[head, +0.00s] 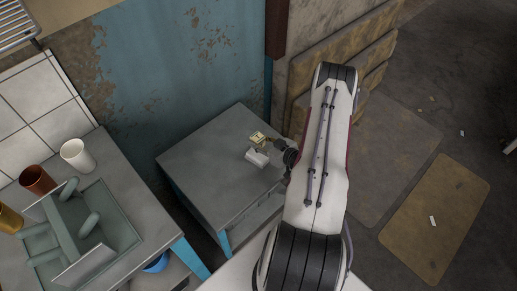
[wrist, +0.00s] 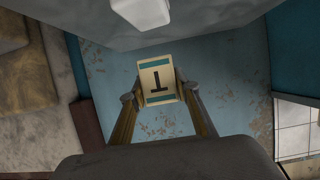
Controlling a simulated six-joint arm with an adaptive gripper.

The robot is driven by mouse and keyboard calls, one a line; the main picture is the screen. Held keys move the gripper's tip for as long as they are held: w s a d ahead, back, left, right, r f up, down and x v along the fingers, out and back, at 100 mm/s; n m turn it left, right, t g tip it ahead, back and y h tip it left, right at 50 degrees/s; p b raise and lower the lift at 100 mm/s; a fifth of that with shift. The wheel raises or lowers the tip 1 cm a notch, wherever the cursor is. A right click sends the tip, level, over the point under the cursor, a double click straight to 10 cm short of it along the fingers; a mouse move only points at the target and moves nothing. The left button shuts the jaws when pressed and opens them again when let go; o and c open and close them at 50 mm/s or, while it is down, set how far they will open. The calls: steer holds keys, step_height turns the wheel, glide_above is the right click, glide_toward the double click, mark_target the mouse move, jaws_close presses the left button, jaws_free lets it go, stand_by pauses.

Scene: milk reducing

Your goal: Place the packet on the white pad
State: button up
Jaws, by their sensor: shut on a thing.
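The packet (head: 258,137) is small and cream-yellow with dark teal bands; in the wrist view (wrist: 157,76) a dark T-shaped mark shows on its face. My gripper (head: 267,141) is shut on it, with one finger on each side in the wrist view (wrist: 158,97). The white pad (head: 257,158) is a small pale block on the grey table, just in front of the packet in the head view. It also shows at the top edge of the wrist view (wrist: 142,12), apart from the packet. I cannot tell the packet's exact height above the table.
The grey table (head: 205,165) is otherwise bare, with free room left of the pad. A worn blue wall (head: 190,60) stands behind it. On the left counter stand a white cup (head: 78,155), a brown cup (head: 37,180) and a grey-green tray (head: 125,235).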

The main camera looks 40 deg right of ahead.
mark_target(258, 154)
steer(key=shift+f, duration=0.6)
steer(key=shift+f, duration=2.05)
steer(key=shift+f, duration=0.15)
steer(key=o, duration=1.1)
steer(key=shift+v, duration=6.05)
